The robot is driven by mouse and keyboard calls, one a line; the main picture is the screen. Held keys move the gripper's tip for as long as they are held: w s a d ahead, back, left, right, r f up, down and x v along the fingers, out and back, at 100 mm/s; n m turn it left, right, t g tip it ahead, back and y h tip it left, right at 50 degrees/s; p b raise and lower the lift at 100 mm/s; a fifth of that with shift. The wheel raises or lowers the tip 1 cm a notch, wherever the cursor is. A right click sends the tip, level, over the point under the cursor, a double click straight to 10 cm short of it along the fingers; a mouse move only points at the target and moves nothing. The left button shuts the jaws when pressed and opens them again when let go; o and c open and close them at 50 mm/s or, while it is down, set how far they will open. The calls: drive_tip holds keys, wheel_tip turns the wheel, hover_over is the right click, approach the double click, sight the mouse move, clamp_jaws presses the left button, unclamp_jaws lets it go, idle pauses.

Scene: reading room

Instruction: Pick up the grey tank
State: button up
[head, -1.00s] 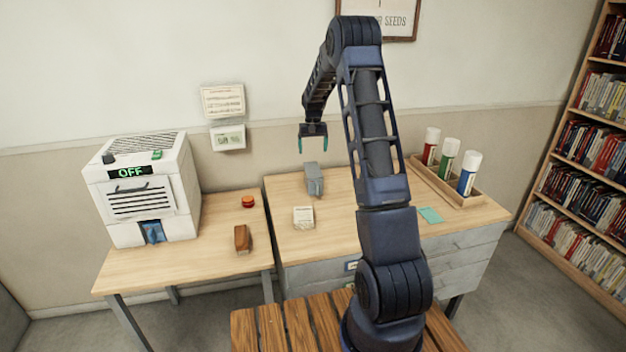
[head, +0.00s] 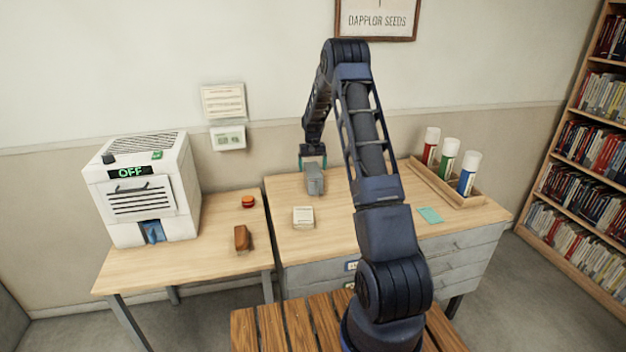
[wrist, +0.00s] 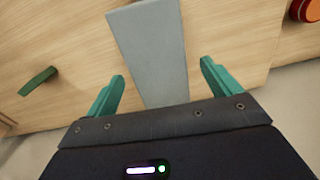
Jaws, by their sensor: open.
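The grey tank (head: 315,181) stands upright on the right-hand desk, near its back left part. It also shows in the wrist view (wrist: 150,50), as a plain grey block between and beyond the fingertips. My gripper (head: 312,162) is at the tank's top in the head view. In the wrist view my gripper (wrist: 160,80) has its two green fingers apart, one on each side of the tank, with a visible gap on both sides. Nothing is held. The lower part of the tank is cut off in the wrist view.
A white machine reading OFF (head: 145,190) stands on the left desk, with a red button (head: 248,202) and a brown object (head: 242,239). A small cream block (head: 303,217) is in front of the tank. A wooden rack (head: 445,183) holds red, green and blue canisters.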

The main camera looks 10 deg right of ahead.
sight(313, 169)
wheel_tip(313, 169, down, 4)
drive_tip(key=shift+s+d+f, duration=0.1)
drive_tip(key=c, duration=1.1)
drive_tip(key=shift+r, duration=0.2)
drive_tip(key=shift+c, duration=0.2)
